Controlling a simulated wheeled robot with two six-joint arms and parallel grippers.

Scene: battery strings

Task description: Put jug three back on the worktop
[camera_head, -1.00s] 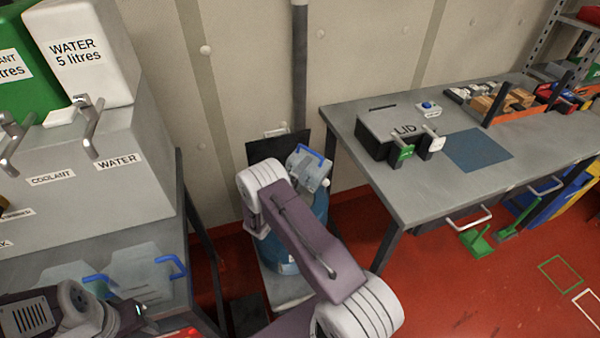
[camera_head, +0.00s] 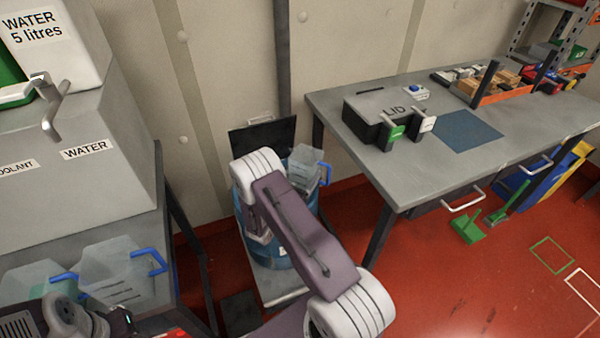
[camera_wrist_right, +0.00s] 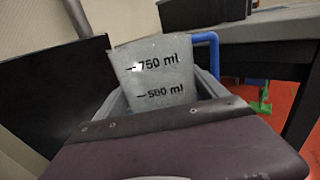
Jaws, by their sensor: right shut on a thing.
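A clear jug (camera_head: 303,163) with a blue handle stands almost upright above a blue drum (camera_head: 240,207). In the right wrist view the jug (camera_wrist_right: 155,75) shows 750 ml and 500 ml marks, with its handle to the right. I cannot read a number on the jug. Two more clear jugs with blue handles, one nearer the middle (camera_head: 122,268) and one at the left (camera_head: 30,285), stand on the left worktop (camera_head: 160,235). My left arm is at the lower left; its gripper is outside the picture.
A grey dispenser (camera_head: 110,185) labelled WATER stands over the left worktop. The right table (camera_head: 400,185) bears a dark box marked LID (camera_head: 370,115), a blue mat (camera_head: 467,138) and a parts tray. A dark panel (camera_head: 262,137) stands behind the drum. Red floor is open at the lower right.

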